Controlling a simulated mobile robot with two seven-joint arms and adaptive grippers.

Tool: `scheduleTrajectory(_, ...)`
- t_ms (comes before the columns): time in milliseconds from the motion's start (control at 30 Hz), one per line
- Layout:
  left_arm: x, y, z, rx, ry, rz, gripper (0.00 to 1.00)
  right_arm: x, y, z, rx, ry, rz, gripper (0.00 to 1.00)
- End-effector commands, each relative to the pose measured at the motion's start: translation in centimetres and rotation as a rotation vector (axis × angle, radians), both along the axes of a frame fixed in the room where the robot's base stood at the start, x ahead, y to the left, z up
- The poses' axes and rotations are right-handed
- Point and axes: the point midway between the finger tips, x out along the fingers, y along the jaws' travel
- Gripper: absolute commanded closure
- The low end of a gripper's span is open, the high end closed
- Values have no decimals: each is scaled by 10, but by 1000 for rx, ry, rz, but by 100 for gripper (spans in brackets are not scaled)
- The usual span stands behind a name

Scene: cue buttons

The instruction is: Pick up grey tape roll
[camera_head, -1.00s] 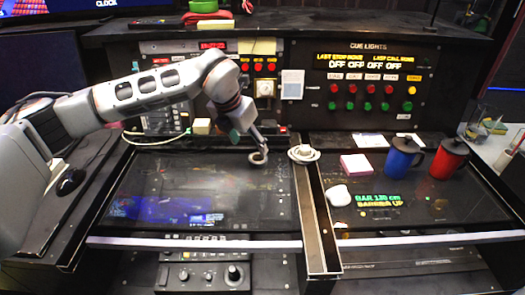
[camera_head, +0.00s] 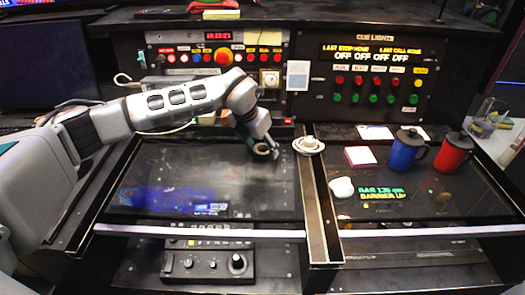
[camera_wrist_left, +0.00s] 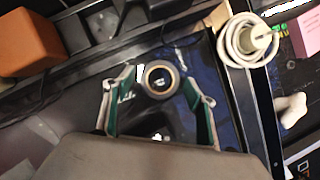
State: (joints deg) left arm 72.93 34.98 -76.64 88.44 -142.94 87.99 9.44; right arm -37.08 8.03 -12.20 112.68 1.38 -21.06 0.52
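The grey tape roll (camera_head: 262,148) is a small ring lying flat on the dark desk panel, left of the metal divider. In the left wrist view the tape roll (camera_wrist_left: 147,80) shows its open centre, just at and between the fingertips. My left gripper (camera_head: 265,153) is low over the desk at the roll and partly hides it in the head view. In the wrist view its two green-lined fingers stand wide apart, one each side of the roll. I cannot tell whether either finger touches it. My right gripper is not in view.
A white coiled roll (camera_head: 308,146) sits on the metal divider (camera_head: 318,210) just right of my gripper. A pink note block (camera_head: 360,156), white mouse (camera_head: 342,187), blue mug (camera_head: 405,152) and red mug (camera_head: 452,153) stand further right. The left desk panel (camera_head: 200,180) is clear.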

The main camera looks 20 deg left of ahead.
Motion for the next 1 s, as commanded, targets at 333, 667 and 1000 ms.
scheduleTrajectory(333, 0, 0, 0, 0, 0, 0, 77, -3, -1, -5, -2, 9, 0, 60)
scheduleTrajectory(667, 1, 0, 14, 0, -2, 0, 77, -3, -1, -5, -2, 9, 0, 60)
scheduleTrajectory(1000, 1, 0, 74, 0, -4, 0, 77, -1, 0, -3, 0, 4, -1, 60)
